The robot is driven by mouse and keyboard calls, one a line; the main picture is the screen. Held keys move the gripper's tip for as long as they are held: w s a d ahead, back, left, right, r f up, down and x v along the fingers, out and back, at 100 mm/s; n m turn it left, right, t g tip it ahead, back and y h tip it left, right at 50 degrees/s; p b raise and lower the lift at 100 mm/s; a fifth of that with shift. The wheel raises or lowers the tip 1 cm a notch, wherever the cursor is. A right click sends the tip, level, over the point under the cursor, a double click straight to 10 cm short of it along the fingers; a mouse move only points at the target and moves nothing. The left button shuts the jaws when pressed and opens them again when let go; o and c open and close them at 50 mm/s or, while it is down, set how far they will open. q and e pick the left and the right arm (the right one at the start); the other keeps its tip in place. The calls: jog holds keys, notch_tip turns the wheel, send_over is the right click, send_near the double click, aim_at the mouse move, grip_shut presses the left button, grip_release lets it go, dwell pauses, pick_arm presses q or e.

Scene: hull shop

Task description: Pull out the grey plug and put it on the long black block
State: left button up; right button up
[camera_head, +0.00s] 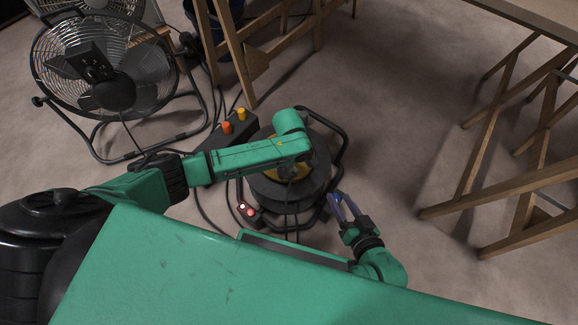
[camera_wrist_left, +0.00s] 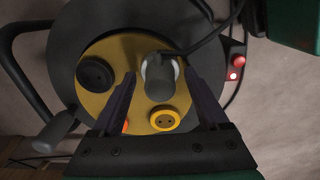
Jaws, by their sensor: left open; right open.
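The grey plug (camera_wrist_left: 160,88) sits in the yellow face (camera_wrist_left: 112,50) of a dark cable reel, with a black cable leading up and right from it. My left gripper (camera_wrist_left: 160,75) is open, one finger on each side of the plug; I cannot tell whether they touch it. The long black block (camera_head: 205,158), carrying an orange plug (camera_head: 227,127) and a yellow plug (camera_head: 241,114), lies on the floor left of the reel. My right gripper (camera_head: 343,199) is open and empty at the reel's right.
The reel (camera_head: 318,190) has a black tube frame. A small box with a red light (camera_head: 249,211) is beside it; black cables run around. Fans (camera_head: 100,75) stand upper left, wooden trestles (camera_head: 500,190) right and top. Floor right of the reel is clear.

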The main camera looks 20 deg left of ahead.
dwell(0.4)
pick_arm(q)
jog(key=shift+p, duration=0.5)
dwell(0.3)
jog(key=shift+p, duration=0.45)
grip_shut()
